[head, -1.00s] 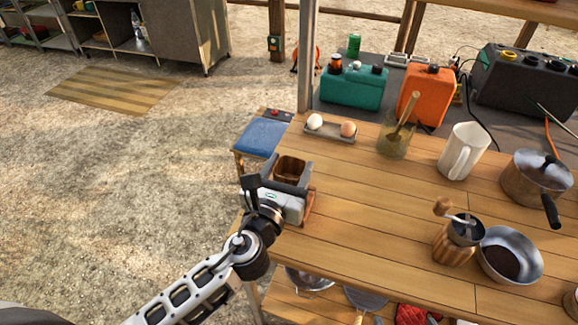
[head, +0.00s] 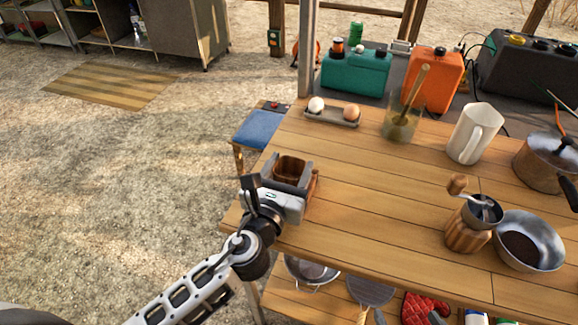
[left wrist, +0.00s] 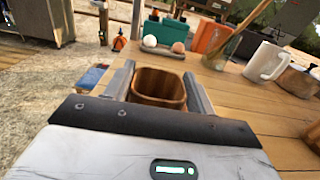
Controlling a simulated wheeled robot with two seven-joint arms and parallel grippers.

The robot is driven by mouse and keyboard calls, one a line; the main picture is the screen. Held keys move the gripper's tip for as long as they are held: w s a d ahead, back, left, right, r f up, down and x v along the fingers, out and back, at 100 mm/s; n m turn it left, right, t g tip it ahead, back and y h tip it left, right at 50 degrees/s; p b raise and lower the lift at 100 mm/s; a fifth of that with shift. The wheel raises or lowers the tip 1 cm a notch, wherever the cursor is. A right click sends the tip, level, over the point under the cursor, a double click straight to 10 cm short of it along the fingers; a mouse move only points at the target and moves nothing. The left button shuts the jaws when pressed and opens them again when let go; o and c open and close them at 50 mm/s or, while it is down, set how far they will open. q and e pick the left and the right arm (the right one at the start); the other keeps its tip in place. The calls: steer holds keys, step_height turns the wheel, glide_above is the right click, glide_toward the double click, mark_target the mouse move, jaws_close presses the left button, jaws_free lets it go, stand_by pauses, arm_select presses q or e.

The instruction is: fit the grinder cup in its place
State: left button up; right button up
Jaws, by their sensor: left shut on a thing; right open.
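My left gripper (head: 292,172) is shut on a brown wooden cup (head: 290,168), which I take for the grinder cup. It is at the left edge of the wooden table. In the left wrist view the cup (left wrist: 160,86) sits between the two grey fingers, its open top facing up. Whether it touches the table cannot be told. The hand grinder (head: 466,228), with a wooden body, metal top and wooden-knobbed crank, stands upright on the table well to the right. Its underside is hidden. My right gripper is not in view.
A metal bowl (head: 530,241) of dark grounds stands right beside the grinder. Behind are a tray of eggs (head: 333,118), a glass jar (head: 400,126), a white pitcher (head: 474,134) and a pot (head: 545,165). The tabletop (head: 370,190) between cup and grinder is clear.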

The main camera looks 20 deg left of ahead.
arm_select(q)
steer(key=shift+f, duration=0.25)
steer(key=o, duration=1.1)
